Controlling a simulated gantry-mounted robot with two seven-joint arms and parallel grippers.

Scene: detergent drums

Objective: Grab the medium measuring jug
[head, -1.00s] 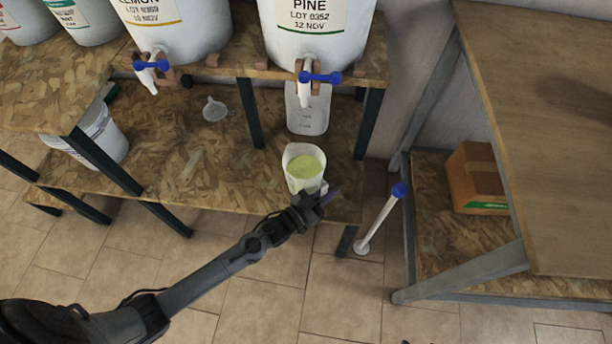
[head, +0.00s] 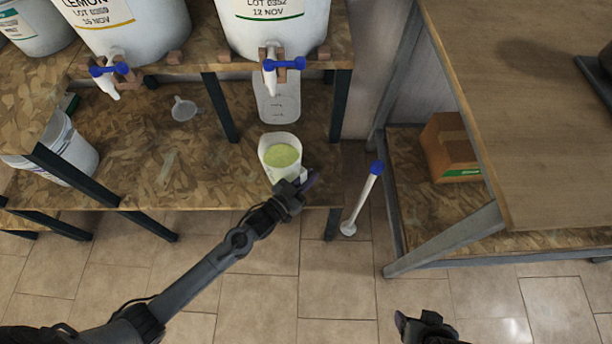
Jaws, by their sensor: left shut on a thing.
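A white measuring jug (head: 268,147) with yellow-green liquid in it stands upright at the front of the lower shelf, below the PINE drum. My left gripper (head: 298,186) is shut on the jug at its near right side, where the handle would be; the fingers hide that part. A taller translucent jug (head: 278,106) with scale marks stands behind it, under the PINE drum's tap. My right gripper (head: 418,322) shows only partly at the bottom edge, away from the jugs, and its jaws are unclear.
Drums with blue-handled taps (head: 285,64) stand on the upper shelf. A funnel (head: 184,109) and a white bucket (head: 62,150) are on the lower shelf. A white rod with a blue top (head: 363,197) stands right of the shelf. A wooden table (head: 520,110) is at right, with a cardboard box (head: 450,148) below.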

